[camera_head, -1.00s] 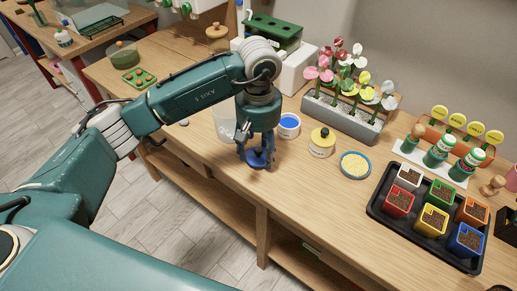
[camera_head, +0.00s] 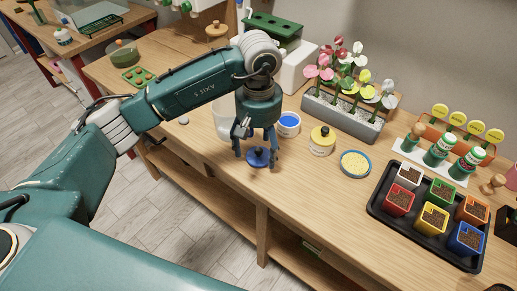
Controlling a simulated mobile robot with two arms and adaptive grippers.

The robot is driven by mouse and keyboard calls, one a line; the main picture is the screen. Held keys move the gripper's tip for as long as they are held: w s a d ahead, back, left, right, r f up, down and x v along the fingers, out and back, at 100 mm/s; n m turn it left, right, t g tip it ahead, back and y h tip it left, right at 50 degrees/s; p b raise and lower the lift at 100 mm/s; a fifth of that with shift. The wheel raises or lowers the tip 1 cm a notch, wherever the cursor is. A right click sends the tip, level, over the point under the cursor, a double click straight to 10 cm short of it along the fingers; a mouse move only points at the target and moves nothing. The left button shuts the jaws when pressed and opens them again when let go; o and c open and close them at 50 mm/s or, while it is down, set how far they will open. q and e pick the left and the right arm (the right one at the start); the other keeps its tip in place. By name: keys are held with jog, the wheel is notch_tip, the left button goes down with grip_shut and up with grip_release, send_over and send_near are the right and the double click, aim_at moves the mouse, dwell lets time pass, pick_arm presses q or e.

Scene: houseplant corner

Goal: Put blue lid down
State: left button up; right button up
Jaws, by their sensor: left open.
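The blue lid (camera_head: 259,157) has a small knob on top and lies on the wooden table near its front edge. My left gripper (camera_head: 257,159) points down over it, with its fingers spread open on either side of the lid. The fingers look apart from the lid's knob. A white jar with blue contents (camera_head: 289,121) stands open just behind and to the right of the gripper. My right gripper does not show.
A black tray (camera_head: 377,207) of colored pots is farther right. A grey flower planter (camera_head: 342,119) stands behind. Bare tabletop lies right of the lid.

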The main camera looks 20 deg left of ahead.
aim_at(259, 150)
pick_arm(q)
notch_tip(259, 150, up, 11)
jog(key=b, duration=0.1)
jog(key=shift+s+f, duration=0.1)
dwell(0.6)
